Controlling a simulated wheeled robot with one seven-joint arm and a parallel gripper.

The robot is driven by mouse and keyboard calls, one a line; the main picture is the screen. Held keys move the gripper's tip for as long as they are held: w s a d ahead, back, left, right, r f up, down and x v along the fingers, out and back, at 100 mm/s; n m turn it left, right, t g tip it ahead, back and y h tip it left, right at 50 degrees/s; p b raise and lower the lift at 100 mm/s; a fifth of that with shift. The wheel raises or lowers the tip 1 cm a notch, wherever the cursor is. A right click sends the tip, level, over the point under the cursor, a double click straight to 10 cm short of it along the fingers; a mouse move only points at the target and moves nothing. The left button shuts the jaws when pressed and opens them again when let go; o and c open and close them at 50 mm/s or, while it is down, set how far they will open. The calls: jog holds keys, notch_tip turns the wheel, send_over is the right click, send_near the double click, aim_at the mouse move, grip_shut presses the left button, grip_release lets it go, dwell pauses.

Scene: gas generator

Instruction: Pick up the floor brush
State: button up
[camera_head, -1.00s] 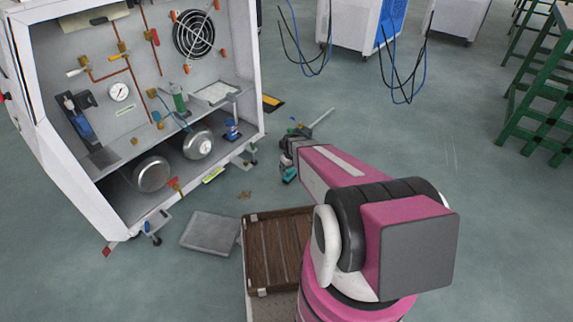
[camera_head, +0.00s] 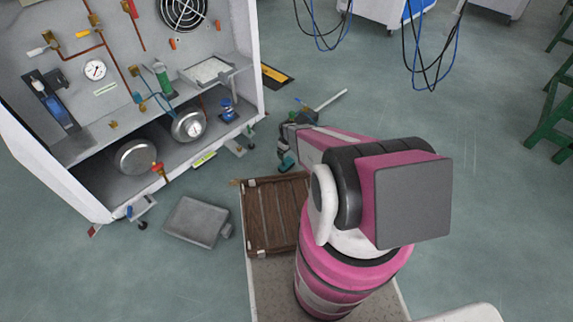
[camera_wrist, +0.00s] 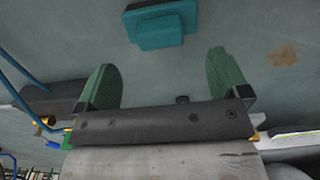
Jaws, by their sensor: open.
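A teal block-shaped thing (camera_wrist: 160,22), which I take to be the floor brush, lies on the floor at the top of the wrist view. It has a wide flat part with a smaller raised block. My gripper (camera_wrist: 163,62) is open, its two green fingers apart and nothing between them. The teal thing is beyond the fingertips, roughly in line with the gap. In the head view my gripper (camera_head: 288,147) is low over the floor, right of the cabinet. A teal patch there may be the brush or a finger; I cannot tell which.
A white cabinet (camera_head: 262,50) with gauges and tanks stands at the left. A grey slab (camera_head: 190,220) and a brown slatted panel (camera_head: 270,205) lie near my base. A yellow-black strip (camera_head: 277,76) and a pale rod (camera_head: 331,99) lie farther back.

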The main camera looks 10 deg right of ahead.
aim_at(287, 159)
notch_tip(287, 159, down, 8)
jog(key=shift+f, duration=0.25)
jog(key=c, duration=1)
